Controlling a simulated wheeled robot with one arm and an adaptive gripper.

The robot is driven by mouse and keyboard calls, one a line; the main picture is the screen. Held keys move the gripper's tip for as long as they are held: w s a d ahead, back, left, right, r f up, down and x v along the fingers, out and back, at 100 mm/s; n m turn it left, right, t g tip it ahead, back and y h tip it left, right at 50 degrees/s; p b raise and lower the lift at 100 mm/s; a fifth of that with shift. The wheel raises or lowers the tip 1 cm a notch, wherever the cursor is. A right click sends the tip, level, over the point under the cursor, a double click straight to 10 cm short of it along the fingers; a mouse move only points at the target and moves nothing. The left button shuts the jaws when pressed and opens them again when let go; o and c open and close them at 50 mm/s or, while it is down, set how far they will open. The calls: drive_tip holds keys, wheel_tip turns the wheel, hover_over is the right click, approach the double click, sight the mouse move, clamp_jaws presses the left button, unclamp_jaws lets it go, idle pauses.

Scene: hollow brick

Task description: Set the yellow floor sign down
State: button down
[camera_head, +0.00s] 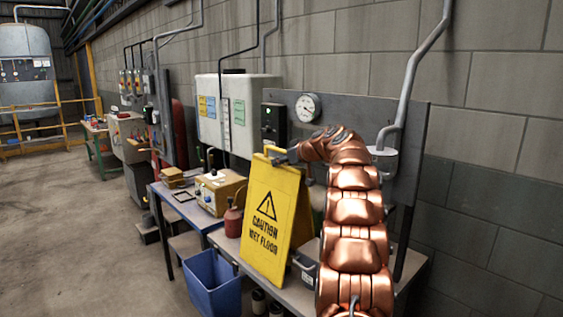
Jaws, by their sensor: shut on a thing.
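The yellow floor sign (262,217) reads "CAUTION WET FLOOR" and stands near upright, tilted a little, in the middle of the view. My gripper (278,154) is at the sign's top handle and is shut on it. My copper-coloured arm reaches in from the lower right and hides part of the sign's right side and the bench behind. The sign is in front of or over the grey bench (297,296); I cannot tell whether its lower edge touches the bench top.
A blue bin (211,284) stands on the floor left of the sign. A red bottle (233,220) and a yellow device (218,191) are on the benches close by. A pressure gauge (307,107) is on the wall panel behind. The concrete floor (75,225) at left is clear.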

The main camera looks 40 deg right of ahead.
idle(0.4)
drive_tip(key=c, duration=0.8)
unclamp_jaws()
drive_tip(key=shift+c, duration=0.2)
drive_tip(key=shift+r, duration=0.1)
drive_tip(key=b+v, duration=0.4)
drive_tip(key=v, duration=0.8)
drive_tip(key=shift+a, duration=0.15)
